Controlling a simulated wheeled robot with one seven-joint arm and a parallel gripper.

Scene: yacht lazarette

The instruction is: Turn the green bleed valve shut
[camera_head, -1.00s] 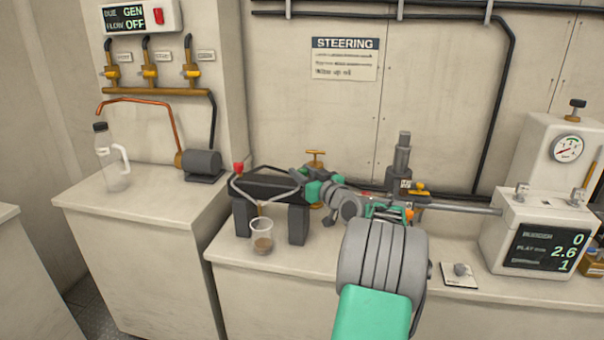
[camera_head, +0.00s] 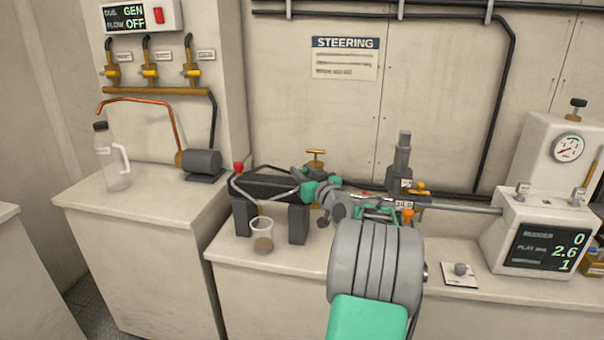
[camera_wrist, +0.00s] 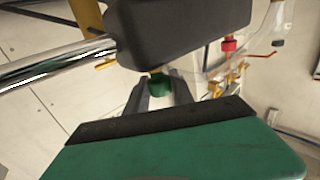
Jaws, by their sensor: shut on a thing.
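The green bleed valve (camera_wrist: 159,85) shows in the wrist view as a small green knob below a dark block (camera_wrist: 175,35). My gripper (camera_wrist: 160,92) has its grey fingers on either side of the knob and is shut on it. In the head view my gripper (camera_head: 300,187) reaches in from the right at the dark cylinder (camera_head: 270,188). The valve is hidden there behind the gripper and wrist. A clear cup (camera_head: 262,234) with brown liquid stands on the bench in front of the cylinder.
A red cap (camera_head: 238,168) sits at the cylinder's left end. A brass valve (camera_head: 316,158) stands behind my wrist. A display box (camera_head: 545,235) is at the right. A clear bottle (camera_head: 112,160) stands on the left counter. The bench front left of the display is mostly clear.

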